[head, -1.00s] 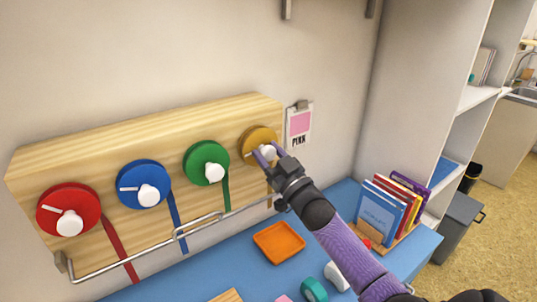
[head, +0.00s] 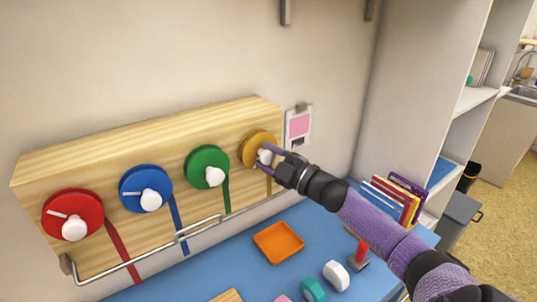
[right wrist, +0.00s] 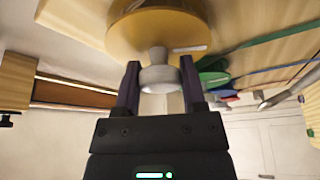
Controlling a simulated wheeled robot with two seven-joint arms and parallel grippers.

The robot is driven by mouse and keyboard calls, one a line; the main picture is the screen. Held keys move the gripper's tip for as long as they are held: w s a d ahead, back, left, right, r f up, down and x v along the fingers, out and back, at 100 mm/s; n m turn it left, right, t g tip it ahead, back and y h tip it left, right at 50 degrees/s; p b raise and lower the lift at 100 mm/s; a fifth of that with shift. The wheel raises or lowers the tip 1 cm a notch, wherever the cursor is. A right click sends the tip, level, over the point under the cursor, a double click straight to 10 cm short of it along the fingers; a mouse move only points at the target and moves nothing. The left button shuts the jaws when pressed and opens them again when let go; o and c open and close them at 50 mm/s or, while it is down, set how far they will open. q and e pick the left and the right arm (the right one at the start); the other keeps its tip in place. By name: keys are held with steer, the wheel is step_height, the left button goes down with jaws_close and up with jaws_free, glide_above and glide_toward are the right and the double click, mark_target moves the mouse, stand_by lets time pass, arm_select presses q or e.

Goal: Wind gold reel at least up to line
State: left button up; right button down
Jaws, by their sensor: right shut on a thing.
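The gold reel (head: 256,143) is at the right end of a wooden board (head: 150,150) on the wall. My right gripper (head: 266,157) is shut on the reel's white knob, with one finger on each side. In the right wrist view the gold reel (right wrist: 150,30) is close ahead, and the white knob (right wrist: 158,77) sits between the fingers. A gold ribbon (head: 269,184) hangs below the reel, partly hidden by my arm. I cannot make out a line on it. My left gripper is not in view.
Green (head: 207,166), blue (head: 146,188) and red (head: 73,214) reels with ribbons are on the same board. A metal rail (head: 150,252) runs along below them. An orange tray (head: 278,243) is on the blue table. Books (head: 397,197) stand at the right. A pink card (head: 299,123) hangs beside the board.

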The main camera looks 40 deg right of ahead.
steer(key=n+g+p, duration=0.1)
steer(key=n, duration=0.2)
steer(key=shift+n+g, duration=0.3)
steer(key=shift+n, duration=0.3)
steer(key=shift+n+p, duration=0.3)
steer(key=shift+c, duration=0.9)
jaws_free()
